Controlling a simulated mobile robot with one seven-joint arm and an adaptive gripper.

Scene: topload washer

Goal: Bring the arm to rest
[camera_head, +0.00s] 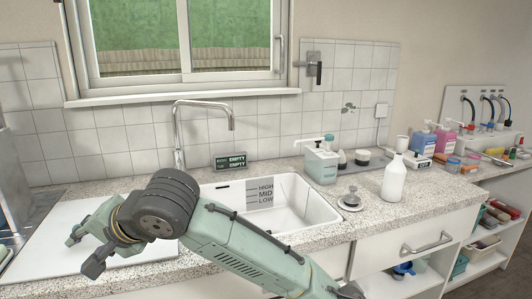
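My arm reaches in from the bottom, with its green-grey links and a dark ribbed joint over the counter's front edge. My gripper (85,250) is at the arm's left end, over the white board left of the sink. Its two fingers are spread apart and nothing shows between them. Part of the board and the front left of the sink are hidden behind the arm.
The white sink (325,222) with level marks is right of my arm, with a tall faucet (176,130) behind. A small display (230,162), a pump bottle (321,165), a drain plug (351,200) and a white bottle (394,178) stand around it. More bottles crowd the right counter.

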